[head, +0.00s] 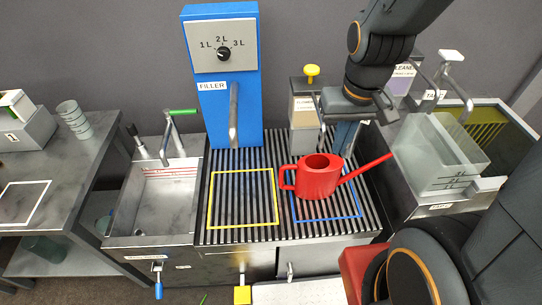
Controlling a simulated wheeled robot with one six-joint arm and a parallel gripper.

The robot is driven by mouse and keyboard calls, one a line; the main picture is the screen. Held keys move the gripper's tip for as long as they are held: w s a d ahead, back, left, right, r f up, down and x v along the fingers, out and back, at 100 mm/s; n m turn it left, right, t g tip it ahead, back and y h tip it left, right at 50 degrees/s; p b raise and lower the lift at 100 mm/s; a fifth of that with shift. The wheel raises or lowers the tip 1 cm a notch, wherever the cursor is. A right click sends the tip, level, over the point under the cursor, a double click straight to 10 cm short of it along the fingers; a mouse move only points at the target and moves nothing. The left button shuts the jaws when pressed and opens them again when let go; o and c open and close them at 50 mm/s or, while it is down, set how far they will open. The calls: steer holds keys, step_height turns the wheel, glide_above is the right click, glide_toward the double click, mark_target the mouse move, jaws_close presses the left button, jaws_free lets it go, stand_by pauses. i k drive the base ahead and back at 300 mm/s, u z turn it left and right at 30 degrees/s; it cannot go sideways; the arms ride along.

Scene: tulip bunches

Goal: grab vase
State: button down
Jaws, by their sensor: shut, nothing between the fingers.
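My gripper (352,112) hangs in front of the bottle dispensers, above and behind the red watering can (318,181). It is to the left of the glass vessel and apart from it. My gripper is shut and empty. Its fingertips are small and partly hard to make out against the dark background.
The watering can stands inside the blue square on the slatted grate (240,160), its spout pointing right towards the glass vessel. A blue filler (226,115) stands behind the empty yellow square. A sink (155,205) and a side table with stacked cups (73,116) are at left.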

mark_target(43, 246)
steer(key=z, duration=0.05)
steer(key=k, duration=0.5)
steer(key=z, duration=1.6)
steer(key=k, duration=0.3)
steer(key=u, duration=5)
steer(key=i, duration=0.65)
